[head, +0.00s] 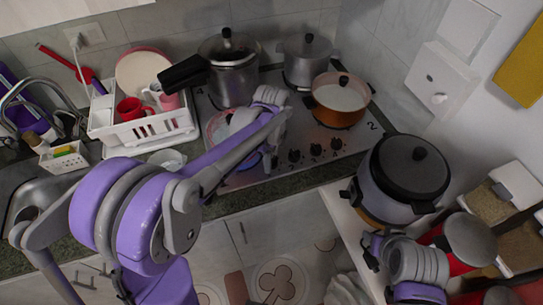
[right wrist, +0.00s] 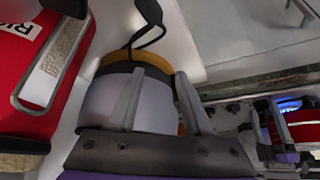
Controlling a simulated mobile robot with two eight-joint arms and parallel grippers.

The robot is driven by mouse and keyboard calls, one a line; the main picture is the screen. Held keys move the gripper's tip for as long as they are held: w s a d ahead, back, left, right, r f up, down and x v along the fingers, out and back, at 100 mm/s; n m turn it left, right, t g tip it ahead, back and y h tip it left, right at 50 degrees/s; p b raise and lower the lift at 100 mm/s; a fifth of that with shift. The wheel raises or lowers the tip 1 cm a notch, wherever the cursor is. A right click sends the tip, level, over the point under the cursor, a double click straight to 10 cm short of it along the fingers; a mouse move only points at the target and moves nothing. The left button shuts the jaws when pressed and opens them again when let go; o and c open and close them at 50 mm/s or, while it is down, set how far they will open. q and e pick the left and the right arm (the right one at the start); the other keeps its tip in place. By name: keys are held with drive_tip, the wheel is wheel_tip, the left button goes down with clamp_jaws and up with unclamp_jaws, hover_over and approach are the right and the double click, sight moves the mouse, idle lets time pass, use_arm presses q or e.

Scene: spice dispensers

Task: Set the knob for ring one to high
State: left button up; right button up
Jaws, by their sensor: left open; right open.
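The stove (head: 300,175) stands against the back wall, with a row of dark knobs along its front edge. Three knobs show: a left one (head: 294,156), a middle one (head: 316,149) and a right one (head: 337,143). The number 2 is readable at the right and 4 at the back left; I cannot read a 1. My left gripper (head: 266,154) is open over the front left of the stove, just left of the knobs, its fingertips partly hidden by my arm. My right gripper (head: 371,248) is open; in the right wrist view its fingers (right wrist: 160,105) point toward the rice cooker (right wrist: 127,100).
A red-rimmed pan (head: 217,122) sits partly hidden behind my left arm. An orange pot (head: 338,110), a pressure cooker (head: 235,80) and a grey pot (head: 305,62) stand on the stove. The rice cooker (head: 397,180) and red dispenser (right wrist: 28,75) crowd the right counter.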

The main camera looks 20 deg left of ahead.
use_arm(q)
clamp_jaws()
drive_tip(key=shift+f+m+b, duration=0.15)
drive_tip(key=shift+m+b, duration=0.15)
drive_tip(key=shift+m, duration=1.1)
unclamp_jaws()
drive_tip(key=shift+r, duration=0.25)
wheel_tip(320, 180, up, 11)
drive_tip(key=shift+f, duration=0.2)
